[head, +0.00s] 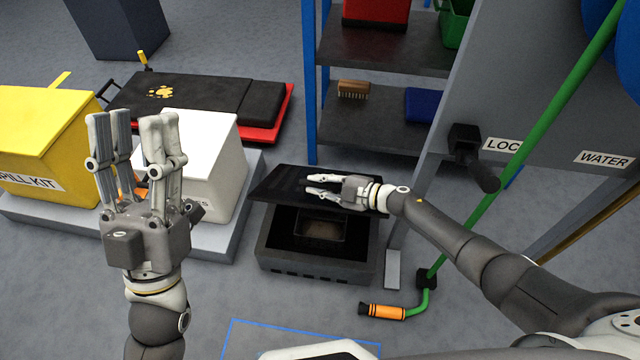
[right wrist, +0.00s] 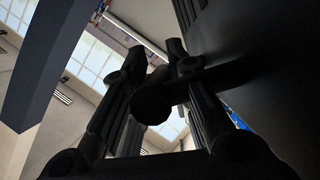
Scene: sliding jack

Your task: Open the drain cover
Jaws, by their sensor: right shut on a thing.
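The drain cover (head: 283,184) is a black panel. It stands tilted up along the far side of the grey drain box (head: 280,267), and the dark opening (head: 325,229) inside the box shows. My right gripper (head: 318,186) is at the cover, its fingers closed around a part of it. In the right wrist view a dark round knob (right wrist: 152,104) sits between the fingers, beside the dark cover surface (right wrist: 265,75). My left gripper (head: 132,122) is raised at the left, fingers apart and empty, away from the cover.
A yellow spill kit bin (head: 45,130) and a white bin (head: 205,150) stand on a grey platform at left. A black creeper (head: 190,98) lies behind. A shelf rack (head: 375,118) stands beyond the drain. A green hose (head: 500,170) with an orange nozzle (head: 385,311) hangs at right.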

